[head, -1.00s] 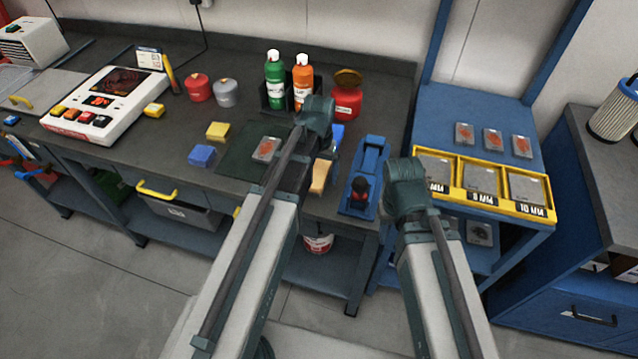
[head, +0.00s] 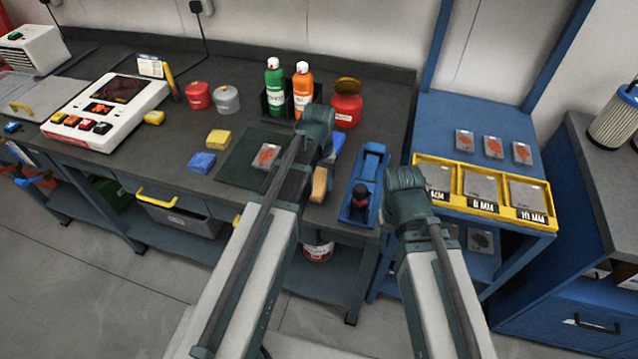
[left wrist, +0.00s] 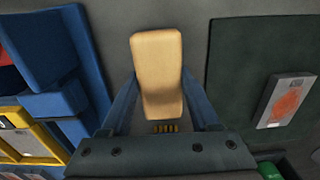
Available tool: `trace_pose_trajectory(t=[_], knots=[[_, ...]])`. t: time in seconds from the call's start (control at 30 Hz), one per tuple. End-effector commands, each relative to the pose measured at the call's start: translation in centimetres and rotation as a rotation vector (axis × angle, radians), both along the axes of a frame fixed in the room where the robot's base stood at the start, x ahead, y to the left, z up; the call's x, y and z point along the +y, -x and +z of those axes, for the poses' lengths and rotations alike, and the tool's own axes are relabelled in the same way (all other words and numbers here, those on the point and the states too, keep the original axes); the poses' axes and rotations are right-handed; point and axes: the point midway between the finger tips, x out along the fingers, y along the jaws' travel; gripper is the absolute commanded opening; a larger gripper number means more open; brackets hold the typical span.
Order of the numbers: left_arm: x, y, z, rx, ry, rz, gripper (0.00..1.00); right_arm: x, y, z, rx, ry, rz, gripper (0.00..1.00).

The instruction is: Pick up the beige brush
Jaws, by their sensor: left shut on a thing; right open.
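A dark green mat (head: 236,163) with a card lies left of the brush. A blue fixture (head: 371,165) stands right of it. Green (head: 274,88) and orange (head: 303,85) bottles and a red jar (head: 346,105) stand behind. A yellow tray (head: 470,206) is on the blue stand.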

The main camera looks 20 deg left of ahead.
Motion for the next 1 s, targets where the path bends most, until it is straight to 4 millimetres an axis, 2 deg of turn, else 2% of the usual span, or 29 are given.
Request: trace_pose_trajectory(t=[0.17,0.37,0.8,1.0], knots=[[0.0,0.0,0.3,0.000,0.000,0.000,0.00,0.0,0.0,0.4,0.000,0.000,0.000,0.50],[0.0,0.0,1.9,0.000,0.000,0.000,0.00,0.0,0.0,1.9,0.000,0.000,0.000,0.50],[0.0,0.0,8.5,-0.001,0.000,0.000,0.00,0.0,0.0,8.5,0.000,0.000,0.001,0.50],[0.0,0.0,10.1,-0.001,0.000,0.000,0.00,0.0,0.0,10.1,0.000,0.000,0.002,0.50]])
